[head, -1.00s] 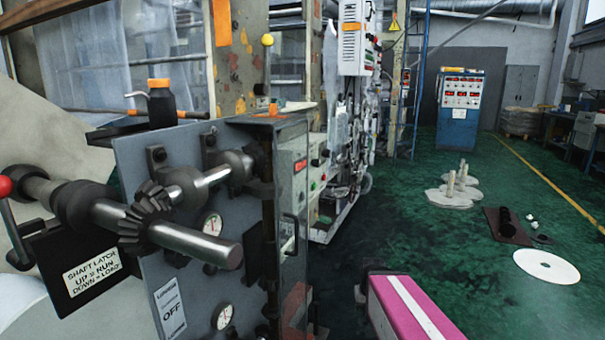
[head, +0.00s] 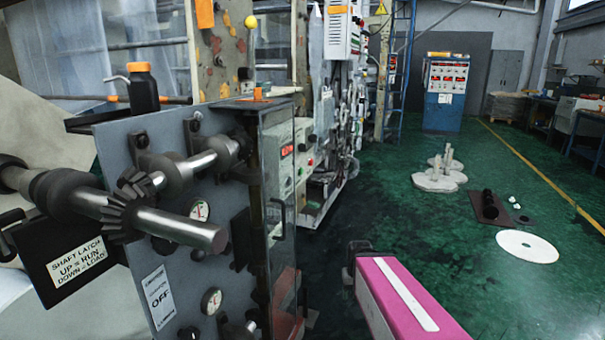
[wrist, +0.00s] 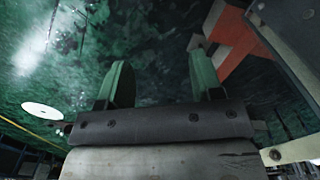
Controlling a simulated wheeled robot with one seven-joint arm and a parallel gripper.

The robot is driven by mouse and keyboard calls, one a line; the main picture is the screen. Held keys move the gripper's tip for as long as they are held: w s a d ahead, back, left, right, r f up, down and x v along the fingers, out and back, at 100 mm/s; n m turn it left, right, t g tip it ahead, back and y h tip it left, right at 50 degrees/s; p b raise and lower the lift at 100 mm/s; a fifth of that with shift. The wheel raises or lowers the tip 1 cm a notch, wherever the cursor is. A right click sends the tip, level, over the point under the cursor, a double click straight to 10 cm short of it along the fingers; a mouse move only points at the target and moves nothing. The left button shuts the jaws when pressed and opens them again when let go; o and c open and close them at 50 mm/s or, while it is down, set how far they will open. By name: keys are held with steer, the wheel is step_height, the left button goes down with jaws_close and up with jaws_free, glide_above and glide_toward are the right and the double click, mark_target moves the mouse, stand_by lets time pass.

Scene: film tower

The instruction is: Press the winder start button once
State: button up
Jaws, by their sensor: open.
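A pale control box (head: 303,165) with a red digital display stands behind the clear guard, beside the winder. A small green button (head: 310,162) and a dark knob (head: 311,138) show on it; their labels are too small to read, so I cannot confirm which is the start button. My pink arm link is at the bottom of the head view, to the right of the box and apart from it. My gripper (wrist: 160,78) shows in the wrist view with its two green fingers spread and nothing between them. The button does not show clearly in the wrist view.
The winder's grey side plate (head: 125,160) with a protruding shaft (head: 175,228) and gauges fills the left. A clear guard with a handle (head: 277,215) juts out near the box. Green floor is open to the right, with a white disc (head: 527,247) and spools. A blue cabinet (head: 442,110) stands far back.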

jaws_close()
stand_by(1.5)
